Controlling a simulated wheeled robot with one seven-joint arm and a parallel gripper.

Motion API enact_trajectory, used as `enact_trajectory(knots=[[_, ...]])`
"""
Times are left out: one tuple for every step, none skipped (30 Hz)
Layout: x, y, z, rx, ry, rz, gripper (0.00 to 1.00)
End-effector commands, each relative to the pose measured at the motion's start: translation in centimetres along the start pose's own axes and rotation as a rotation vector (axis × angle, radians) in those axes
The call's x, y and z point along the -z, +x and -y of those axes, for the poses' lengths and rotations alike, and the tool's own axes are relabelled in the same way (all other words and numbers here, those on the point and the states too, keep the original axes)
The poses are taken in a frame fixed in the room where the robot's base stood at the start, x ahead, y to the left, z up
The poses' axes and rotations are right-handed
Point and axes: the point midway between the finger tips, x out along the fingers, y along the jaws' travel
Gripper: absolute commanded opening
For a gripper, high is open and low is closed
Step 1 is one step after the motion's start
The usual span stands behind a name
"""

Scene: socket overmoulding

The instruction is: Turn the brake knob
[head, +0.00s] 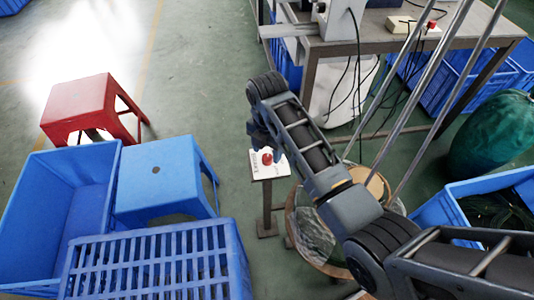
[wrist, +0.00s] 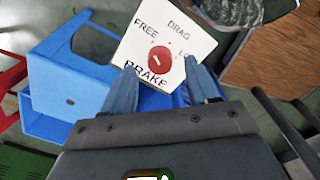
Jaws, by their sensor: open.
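The brake knob (wrist: 159,60) is a round red knob with a light pointer mark. It sits on a white panel (wrist: 185,32) lettered FREE, DRAG, LO (the rest cut short or hidden) and BRAKE. In the head view the red knob (head: 267,159) and its white panel (head: 258,170) top a thin grey post. My gripper (wrist: 164,82) is open, its two fingers apart at the lower edge of the panel, with the knob just beyond and between the fingertips. I cannot tell whether a finger touches it. In the head view the gripper's fingers are hidden behind my wrist.
A blue stool (head: 165,180), a red stool (head: 85,100) and blue crates (head: 165,262) stand left of the post. A round reel (head: 300,215) is close on its right. Metal rods (head: 425,90) and a workbench (head: 345,45) are farther right and back. Floor behind the post is clear.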

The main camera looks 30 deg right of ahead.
Motion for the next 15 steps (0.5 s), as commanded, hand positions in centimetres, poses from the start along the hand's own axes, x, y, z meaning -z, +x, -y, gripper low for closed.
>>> enact_trajectory(knots=[[0.0, 0.8, 0.0, 0.001, 0.000, -0.001, 0.59], [0.0, 1.1, 0.0, 0.002, 0.000, -0.001, 0.59], [0.0, 1.5, 0.0, 0.001, 0.000, 0.000, 0.59], [0.0, 1.7, 0.0, 0.000, 0.000, 0.000, 0.59], [0.0, 1.9, 0.0, 0.000, 0.001, 0.000, 0.59], [0.0, 2.1, 0.0, 0.000, 0.001, 0.000, 0.59], [0.0, 2.2, 0.0, 0.000, 0.001, 0.000, 0.59], [0.0, 2.3, 0.0, 0.000, 0.001, 0.000, 0.59], [0.0, 2.4, 0.0, 0.000, 0.001, 0.000, 0.59], [0.0, 2.4, 0.0, -0.001, 0.001, 0.001, 0.59], [0.0, 2.4, 0.0, -0.001, 0.001, 0.001, 0.59], [0.0, 2.4, 0.0, -0.001, 0.001, 0.001, 0.59], [0.0, 2.4, 0.0, -0.001, 0.001, 0.001, 0.59], [0.0, 2.4, 0.0, -0.001, 0.001, 0.001, 0.59], [0.0, 2.4, 0.0, -0.001, 0.001, 0.001, 0.59]])
